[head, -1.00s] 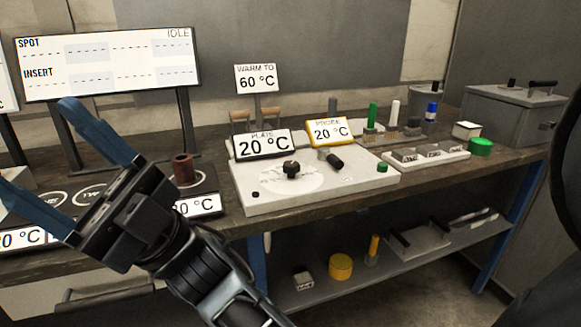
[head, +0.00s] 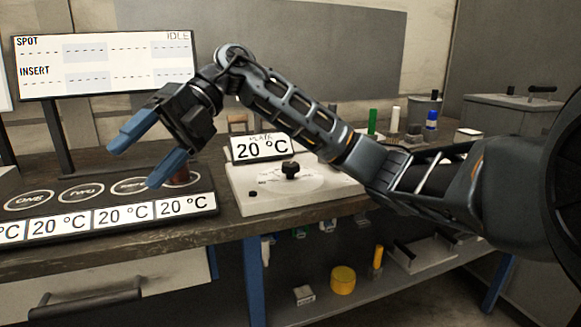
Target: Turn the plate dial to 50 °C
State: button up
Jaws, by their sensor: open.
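The plate dial is a black knob (head: 291,170) on the white plate unit (head: 250,204), in the middle of the head view. A sign (head: 262,148) behind it reads PLATE 20 °C. My gripper (head: 137,165) is open and empty, its blue fingers spread to the left of the plate unit, above the row of marked circles. It is well apart from the dial. My arm crosses in front of the back right part of the plate unit and hides the probe sign there.
A black strip (head: 140,212) with several 20 °C labels lies along the bench front. The display (head: 105,65) reads IDLE. Green (head: 372,121) and blue-topped (head: 431,119) items stand behind my arm.

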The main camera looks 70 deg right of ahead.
jog(key=s+d+f+m+h+b, duration=0.25)
jog(key=d+h, duration=0.35)
jog(key=d, duration=0.8)
jog(key=r+m+g+h, duration=0.1)
jog(key=m+g+h, duration=0.2)
jog(key=m+h, duration=0.2)
send_over(290, 163)
jog(key=shift+a+r+n+b, duration=0.15)
jog(key=shift+a+n+b, duration=0.1)
jog(key=shift+a+b, duration=0.1)
jog(key=shift+s+d, duration=0.1)
jog(key=shift+d, duration=0.15)
notch_tip(290, 163, down, 8)
jog(key=shift+r+b, duration=0.2)
jog(key=shift+b, duration=0.2)
jog(key=c, duration=1.1)
